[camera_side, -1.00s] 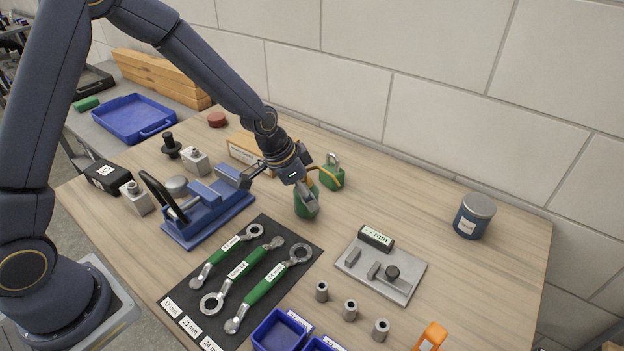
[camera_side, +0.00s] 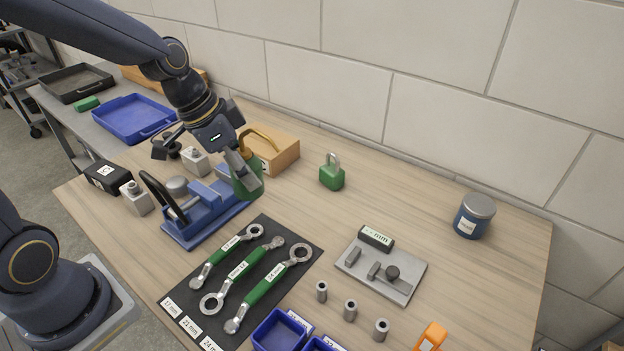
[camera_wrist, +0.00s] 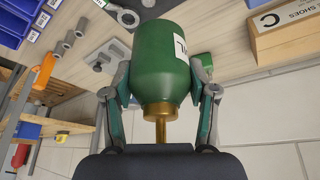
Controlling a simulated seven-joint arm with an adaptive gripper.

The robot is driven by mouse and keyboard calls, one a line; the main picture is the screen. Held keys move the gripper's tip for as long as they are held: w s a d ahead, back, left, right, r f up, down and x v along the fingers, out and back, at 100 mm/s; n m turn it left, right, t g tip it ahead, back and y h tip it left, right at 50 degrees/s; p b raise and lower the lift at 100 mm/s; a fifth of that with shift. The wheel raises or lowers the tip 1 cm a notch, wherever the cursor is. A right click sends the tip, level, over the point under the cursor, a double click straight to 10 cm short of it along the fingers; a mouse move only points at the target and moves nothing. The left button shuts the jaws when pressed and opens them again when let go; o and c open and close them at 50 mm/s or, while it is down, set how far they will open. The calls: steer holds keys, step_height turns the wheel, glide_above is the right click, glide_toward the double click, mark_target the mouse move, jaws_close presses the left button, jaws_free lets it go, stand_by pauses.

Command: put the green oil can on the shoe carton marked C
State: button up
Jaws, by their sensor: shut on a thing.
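The green oil can (camera_side: 247,188), with a curved yellow spout, is held in my gripper (camera_side: 243,174). In the wrist view the can's green body (camera_wrist: 158,60) sits between both fingers, with a brass neck and a partly visible white label. My gripper is shut on it. In the side view the can appears in front and to the left of the brown shoe carton (camera_side: 284,156), over the right end of the blue vise; its exact height is unclear. The carton's C label shows in the wrist view (camera_wrist: 283,18). The can and gripper hide part of the carton in the side view.
A green padlock-shaped object (camera_side: 332,174) stands right of the carton. A blue vise (camera_side: 205,215) with an upright black handle is close below the can. Green-handled wrenches lie on a black mat (camera_side: 290,252). The table's back right is mostly clear.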

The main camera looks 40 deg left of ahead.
steer(key=w+a+r+n, duration=0.2)
steer(key=w+a+r, duration=0.3)
steer(key=a, duration=0.4)
steer(key=n+t+y, duration=0.1)
steer(key=n+y, duration=0.1)
glide_above(253, 138)
step_height(253, 138, down, 10)
steer(key=shift+w+f, duration=0.1)
steer(key=shift+f, duration=1.5)
